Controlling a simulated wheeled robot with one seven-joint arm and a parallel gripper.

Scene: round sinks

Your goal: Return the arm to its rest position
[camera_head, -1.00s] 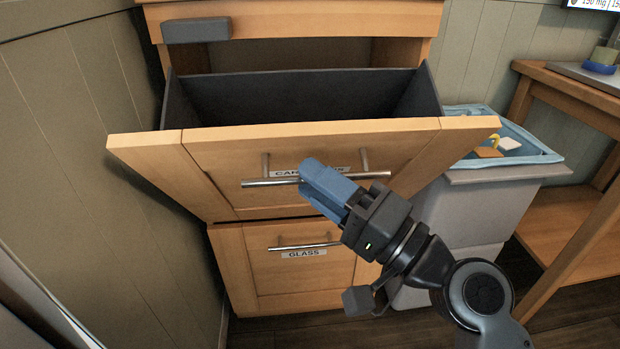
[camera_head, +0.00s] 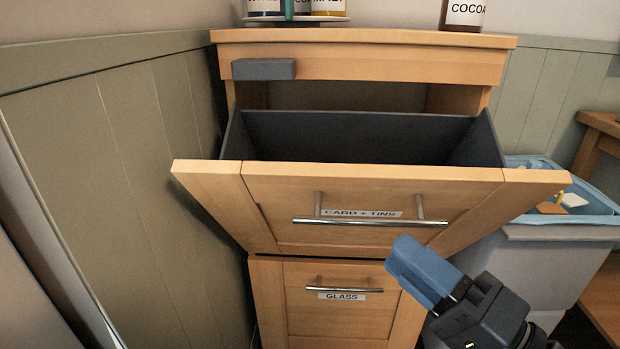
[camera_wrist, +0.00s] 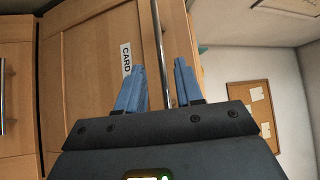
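My gripper (camera_head: 412,262) has blue fingers and reaches in from the lower right of the head view. It is just below and in front of the long bar handle (camera_head: 370,222) of the tipped-out drawer labelled CARD + TINS (camera_head: 275,200). In the wrist view my gripper (camera_wrist: 160,75) has its two fingers apart with nothing held. The bar handle (camera_wrist: 158,40) shows beyond the gap between them, and the fingers look clear of it.
The drawer is tilted open with its dark bin (camera_head: 370,135) showing. A GLASS drawer (camera_head: 340,315) below is shut. A grey bin with a blue rim (camera_head: 600,205) stands at the right. A green panelled wall (camera_head: 140,200) is close on the left.

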